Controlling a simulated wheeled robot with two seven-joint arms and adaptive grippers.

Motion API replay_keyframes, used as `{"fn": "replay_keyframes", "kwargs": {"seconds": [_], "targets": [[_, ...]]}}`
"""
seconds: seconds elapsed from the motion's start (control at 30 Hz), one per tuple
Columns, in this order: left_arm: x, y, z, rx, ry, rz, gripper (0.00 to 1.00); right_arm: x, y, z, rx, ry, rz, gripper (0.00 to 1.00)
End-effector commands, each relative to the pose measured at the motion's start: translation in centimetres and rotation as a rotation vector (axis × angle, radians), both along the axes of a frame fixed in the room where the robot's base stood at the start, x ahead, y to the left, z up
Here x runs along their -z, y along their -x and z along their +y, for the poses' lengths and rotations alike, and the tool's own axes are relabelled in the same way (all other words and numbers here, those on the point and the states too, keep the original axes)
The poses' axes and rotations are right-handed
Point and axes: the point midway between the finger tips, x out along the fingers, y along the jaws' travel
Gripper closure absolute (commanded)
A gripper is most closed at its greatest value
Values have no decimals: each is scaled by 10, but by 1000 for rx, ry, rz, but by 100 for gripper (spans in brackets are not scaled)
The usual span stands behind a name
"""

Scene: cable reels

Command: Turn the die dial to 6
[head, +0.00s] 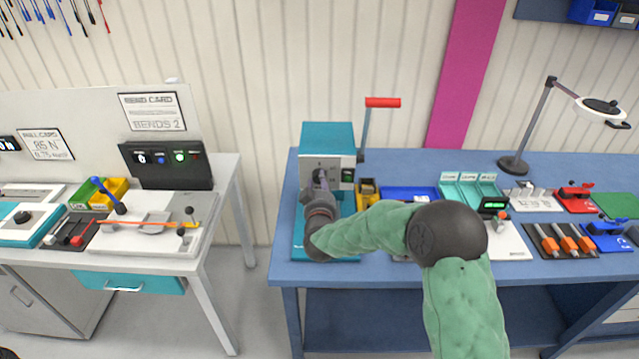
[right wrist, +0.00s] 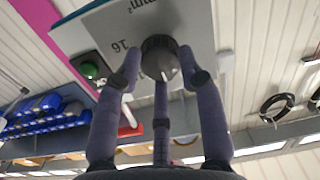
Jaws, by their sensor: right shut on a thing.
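The teal press (head: 327,139) with a grey front panel (head: 314,163) stands on the blue bench. My right gripper (head: 320,178) reaches it from the front and mostly hides the die dial in the head view. In the right wrist view the die dial (right wrist: 159,50) is a dark round knob with a short white mark. My right fingers are shut on it, one on each side. The panel (right wrist: 195,28) shows a printed "16" and "mm²"; other numbers are hidden or out of frame. My left gripper is not in view.
A red-handled lever (head: 382,102) rises at the press's right side. A green button (right wrist: 89,70) sits beside the dial. A yellow bin (head: 367,190) and a blue tray (head: 408,193) lie to the right, near my forearm. A separate table stands left across a gap.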

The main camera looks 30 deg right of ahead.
Motion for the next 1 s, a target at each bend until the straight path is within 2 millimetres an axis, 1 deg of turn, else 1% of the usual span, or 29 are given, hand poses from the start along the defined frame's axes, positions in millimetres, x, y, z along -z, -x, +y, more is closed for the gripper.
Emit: {"fn": "replay_keyframes", "kwargs": {"seconds": [0.03, 0.33, 0.37, 0.4, 0.43, 0.83, 0.93, 1.0], "targets": [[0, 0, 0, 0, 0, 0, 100, 11, 2, 3, -5, -4, 23, 94], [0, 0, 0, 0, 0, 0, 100, 13, 2, 3, -5, -5, 26, 94], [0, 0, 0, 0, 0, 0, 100, 13, 2, 3, -5, -5, 26, 58], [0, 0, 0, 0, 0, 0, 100, 13, 2, 3, -4, -5, 27, 47], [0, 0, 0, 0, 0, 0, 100, 13, 2, 3, -5, -5, 26, 39], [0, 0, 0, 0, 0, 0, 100, 5, 2, 2, -2, -1, 11, 38], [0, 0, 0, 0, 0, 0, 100, 4, 8, 5, -2, -1, 10, 38], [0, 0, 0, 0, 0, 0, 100, 3, 16, 9, -1, -1, 9, 38]]}}
